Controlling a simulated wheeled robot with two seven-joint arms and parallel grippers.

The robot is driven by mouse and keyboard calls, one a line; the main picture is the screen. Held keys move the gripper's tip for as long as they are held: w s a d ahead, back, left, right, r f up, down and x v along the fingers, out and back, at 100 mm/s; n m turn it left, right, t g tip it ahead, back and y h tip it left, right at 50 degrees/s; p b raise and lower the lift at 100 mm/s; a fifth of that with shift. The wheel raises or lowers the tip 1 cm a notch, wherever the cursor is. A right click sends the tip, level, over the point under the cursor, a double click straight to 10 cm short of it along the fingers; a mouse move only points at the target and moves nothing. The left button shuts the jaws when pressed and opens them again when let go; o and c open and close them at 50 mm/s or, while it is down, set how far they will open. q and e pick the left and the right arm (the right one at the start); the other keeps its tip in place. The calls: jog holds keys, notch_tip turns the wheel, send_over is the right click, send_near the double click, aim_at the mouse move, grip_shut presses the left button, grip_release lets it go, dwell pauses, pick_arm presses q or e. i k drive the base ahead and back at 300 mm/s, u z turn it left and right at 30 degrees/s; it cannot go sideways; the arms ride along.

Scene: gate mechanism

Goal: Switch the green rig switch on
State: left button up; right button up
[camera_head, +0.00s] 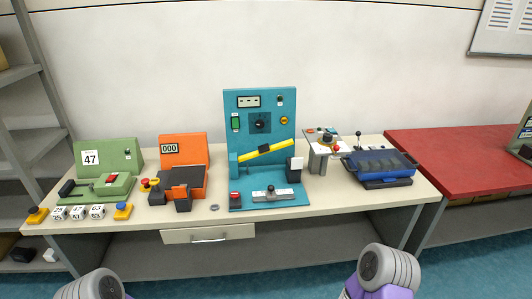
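The green rig (120,155) stands at the left end of the table, with a white label reading 47 on its upright back. A small red switch (112,179) sits on its sloped front part. A black handle (67,188) sticks out at its left side. Whether the switch is on or off is too small to tell. Only rounded grey and purple parts of my two arms show at the bottom edge, at left and at right. Neither gripper is in view.
To the right stand an orange rig (183,148), a tall teal panel (275,125) with a yellow bar, a grey box and a blue case (385,165). Numbered cubes (78,212) and buttons line the front left table edge. A red-topped bench (465,155) is at right.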

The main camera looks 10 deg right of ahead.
aim_at(235, 121)
jog(key=u, duration=0.5)
jog(key=k, duration=0.6)
jog(key=u, duration=0.2)
jog(key=i, duration=1.55)
jog(key=z, duration=1.45)
jog(key=i, duration=0.3)
jog(key=z, duration=0.3)
